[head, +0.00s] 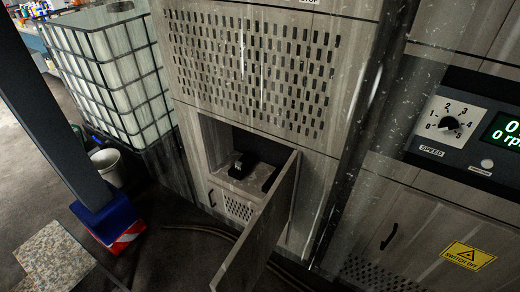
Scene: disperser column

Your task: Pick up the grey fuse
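An open compartment (217,138) sits low in the grey cabinet. Its door (262,232) is swung outward. A small dark object (240,166) stands on the compartment floor, left of the middle. Another dark shape (270,178) is to its right, partly hidden by the door. I cannot tell whether either is the grey fuse; both are small and in shadow. Neither of my grippers is in view.
The open door sticks out over the floor. A control panel with a speed dial (450,123) is at the right. A caged white tank (110,65), a white bucket (107,166) and a dark post with a blue, red-and-white base (108,217) are at the left.

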